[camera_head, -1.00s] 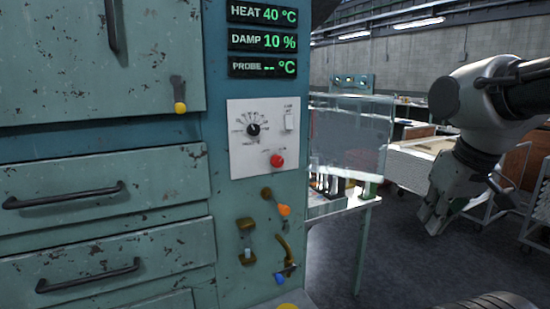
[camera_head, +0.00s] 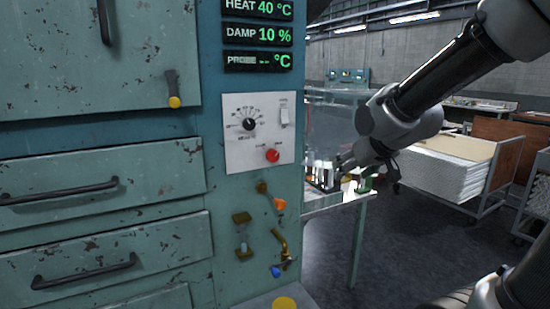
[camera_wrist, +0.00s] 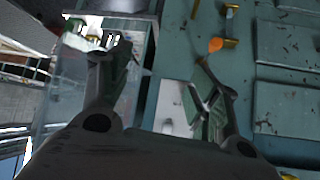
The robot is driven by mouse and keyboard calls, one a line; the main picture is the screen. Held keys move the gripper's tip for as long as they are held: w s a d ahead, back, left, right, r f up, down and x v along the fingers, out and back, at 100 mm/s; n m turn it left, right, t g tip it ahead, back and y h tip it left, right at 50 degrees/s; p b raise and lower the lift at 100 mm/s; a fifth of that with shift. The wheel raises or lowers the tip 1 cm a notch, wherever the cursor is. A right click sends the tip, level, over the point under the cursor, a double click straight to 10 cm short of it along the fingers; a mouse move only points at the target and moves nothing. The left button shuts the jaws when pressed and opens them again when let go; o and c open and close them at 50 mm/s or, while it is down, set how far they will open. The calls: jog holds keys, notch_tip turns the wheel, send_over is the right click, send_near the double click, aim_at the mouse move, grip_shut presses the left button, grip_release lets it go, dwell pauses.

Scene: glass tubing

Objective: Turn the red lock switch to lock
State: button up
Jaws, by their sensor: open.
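A round red knob (camera_head: 272,155), the only red control I see, sits low on a white control panel (camera_head: 240,157) on the teal cabinet's front. The small lettering by it is too blurred to read. My gripper (camera_head: 343,163) is to the right of the panel in the head view, apart from the knob, pointing left toward the cabinet. In the wrist view my gripper (camera_wrist: 165,60) has its fingers spread with nothing between them. Part of the white panel (camera_wrist: 172,105) shows between the fingers; the red knob is not discernible there.
The panel also carries a black dial (camera_head: 249,124) and a white rocker switch (camera_head: 284,117). Below are an orange-tipped lever (camera_head: 279,204), a brass-ended fitting (camera_head: 242,235) and a blue-tipped lever (camera_head: 276,271). A table (camera_head: 340,202) with glassware stands behind my gripper.

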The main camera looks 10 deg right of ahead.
jog(key=w+a+f+t+y, duration=0.1)
jog(key=w+a+t, duration=0.15)
jog(key=w, duration=0.25)
jog(key=w+a+f+t, duration=0.1)
jog(key=w+a, duration=0.2)
jog(key=w, duration=0.2)
jog(key=n+t+y, duration=0.1)
jog(key=t+y, duration=0.2)
jog(key=t, duration=0.1)
send_near(274, 156)
jog(key=w, duration=0.2)
jog(key=x, duration=0.7)
jog(key=shift+w+a+f, duration=0.1)
jog(key=shift+w+a, duration=0.15)
jog(key=shift+a, duration=0.05)
jog(key=shift+c, duration=0.2)
jog(key=c, duration=1)
